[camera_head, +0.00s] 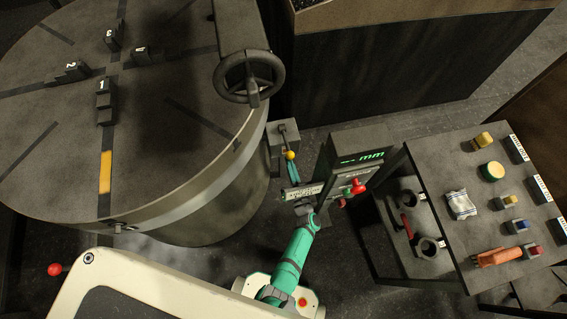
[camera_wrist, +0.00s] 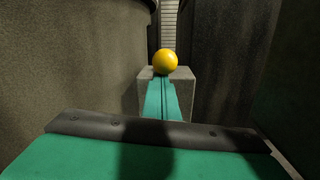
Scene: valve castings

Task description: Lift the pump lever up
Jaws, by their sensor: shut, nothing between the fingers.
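The pump lever shows by its yellow ball knob (camera_head: 290,155), beside a grey block (camera_head: 284,131) at the side of the big round table. In the wrist view the yellow knob (camera_wrist: 165,61) stands just beyond and above my fingertips, in front of the grey block (camera_wrist: 184,83). The lever's rod is hidden or too small to make out. My gripper (camera_head: 292,165) has teal fingers, shut together and empty. Its fingertips (camera_wrist: 162,80) point at the knob, just under it in the wrist view. I cannot tell whether they touch it.
The round table (camera_head: 180,150) curves close on the left, with a dark handwheel (camera_head: 249,78) above. A control box with a green display (camera_head: 362,158) and red knob (camera_head: 357,186) stands close right of my gripper. A parts bench (camera_head: 470,165) stands further right.

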